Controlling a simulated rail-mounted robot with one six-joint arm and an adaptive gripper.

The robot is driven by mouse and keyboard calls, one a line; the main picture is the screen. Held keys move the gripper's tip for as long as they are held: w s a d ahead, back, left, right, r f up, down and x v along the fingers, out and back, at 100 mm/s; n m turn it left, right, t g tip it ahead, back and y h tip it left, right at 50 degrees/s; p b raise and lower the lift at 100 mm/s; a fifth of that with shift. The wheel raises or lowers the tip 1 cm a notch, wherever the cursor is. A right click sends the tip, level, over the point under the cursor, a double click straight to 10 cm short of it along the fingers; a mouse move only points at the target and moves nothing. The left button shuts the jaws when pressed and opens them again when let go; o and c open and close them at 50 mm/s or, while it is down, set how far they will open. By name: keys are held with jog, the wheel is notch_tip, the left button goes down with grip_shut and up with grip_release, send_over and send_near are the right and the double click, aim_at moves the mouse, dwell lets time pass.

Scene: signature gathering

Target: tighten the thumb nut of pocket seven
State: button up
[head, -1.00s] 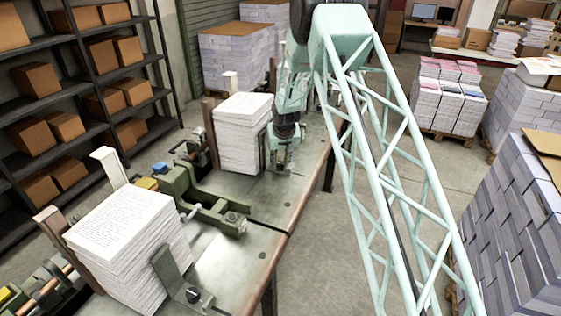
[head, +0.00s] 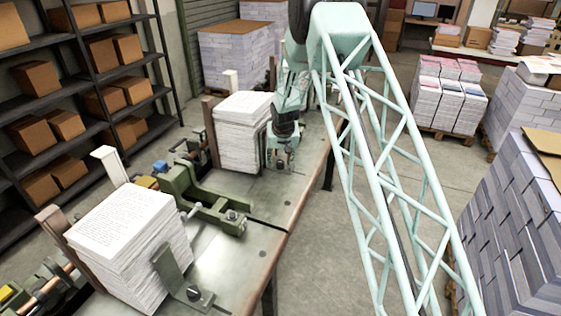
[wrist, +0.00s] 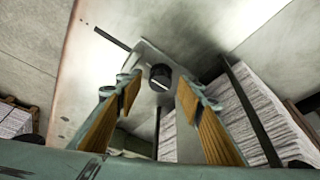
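My gripper (wrist: 157,92) is open, its two tan-padded fingers apart. A dark round thumb nut (wrist: 160,76) shows between and just beyond the fingertips in the wrist view, on a grey metal bracket (wrist: 150,57). No finger visibly touches the nut. In the head view my gripper (head: 280,160) is low at the right side of the far paper stack (head: 242,135); the nut there is hidden behind it. No pocket number is readable, so I cannot tell from marks which pocket is seven.
An empty green clamp (head: 205,205) lies between the stacks on the metal bench (head: 262,236). Shelves (head: 75,75) stand left. Wrapped stacks (head: 510,215) stand right, across open floor.

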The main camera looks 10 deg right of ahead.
jog(key=shift+s+r, duration=0.1)
jog(key=shift+r, duration=0.1)
jog(key=v, duration=1.1)
jog(key=shift+r, duration=0.3)
dwell(0.3)
jog(key=shift+s, duration=0.1)
dwell(0.3)
jog(key=s+d+r+b, duration=0.1)
jog(key=s+r+b, duration=0.2)
jog(key=s+r, duration=0.65)
jog(key=s+r+b, duration=0.3)
jog(key=s+r, duration=0.3)
jog(key=s, duration=0.6)
jog(key=s+d+r+b, duration=0.1)
jog(key=s+r+b, duration=0.1)
jog(key=s+r, duration=0.65)
jog(key=s+f+b, duration=0.3)
jog(key=s+b, duration=0.1)
jog(key=s, duration=1.5)
jog(key=s+f+b, duration=0.2)
jog(key=s+b, duration=0.1)
jog(key=s, duration=1.7)
jog(key=shift+s+a+f+n+g+b, duration=0.2)
jog(key=shift+f+n+g+b, duration=0.1)
jog(key=shift+f+n+b, duration=0.1)
